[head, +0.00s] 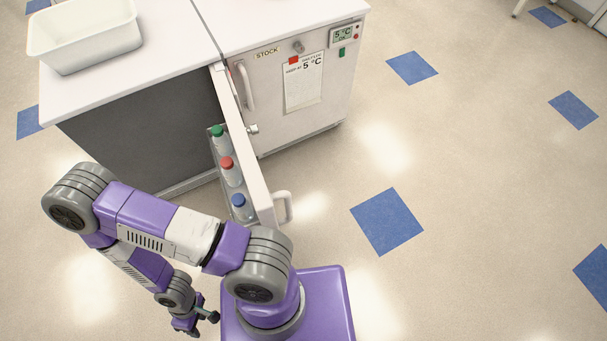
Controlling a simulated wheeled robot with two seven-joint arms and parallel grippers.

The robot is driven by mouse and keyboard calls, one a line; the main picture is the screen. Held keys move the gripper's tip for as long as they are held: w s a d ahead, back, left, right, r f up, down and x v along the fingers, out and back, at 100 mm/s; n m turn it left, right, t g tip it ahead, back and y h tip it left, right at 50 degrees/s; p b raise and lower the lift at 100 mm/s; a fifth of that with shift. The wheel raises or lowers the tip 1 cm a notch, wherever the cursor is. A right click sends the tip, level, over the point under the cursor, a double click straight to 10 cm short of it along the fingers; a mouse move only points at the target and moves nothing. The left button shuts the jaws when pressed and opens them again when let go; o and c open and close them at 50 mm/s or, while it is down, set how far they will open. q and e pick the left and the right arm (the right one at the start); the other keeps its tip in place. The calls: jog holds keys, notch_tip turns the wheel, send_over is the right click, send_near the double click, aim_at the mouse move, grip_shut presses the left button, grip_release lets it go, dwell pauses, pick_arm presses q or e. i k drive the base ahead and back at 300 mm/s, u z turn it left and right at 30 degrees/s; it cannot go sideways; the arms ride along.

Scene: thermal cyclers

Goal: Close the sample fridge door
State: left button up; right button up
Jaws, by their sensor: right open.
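The sample fridge door (243,150) stands wide open, jutting forward from the white counter. It shows nearly edge-on. Its hinge side is at the back, by the neighbouring STOCK unit. A pale handle (284,206) is on its right face near the free end. Bottles with green (217,131), red (227,163) and blue (238,201) caps sit in a rack on its left, inner face. My right gripper (198,325) is open at the bottom, left of and nearer than the door's free end, apart from it. My left gripper is not in view.
A white bin (85,38) stands on the counter (170,45). The floor right of the door is clear.

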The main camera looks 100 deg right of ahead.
aim_at(253, 187)
jog(key=k, duration=1.25)
jog(key=z, duration=1.85)
jog(key=i, duration=0.5)
jog(key=u, duration=0.05)
jog(key=k, duration=0.5)
jog(key=z, duration=1.1)
jog(key=i, duration=0.7)
jog(key=u, duration=0.75)
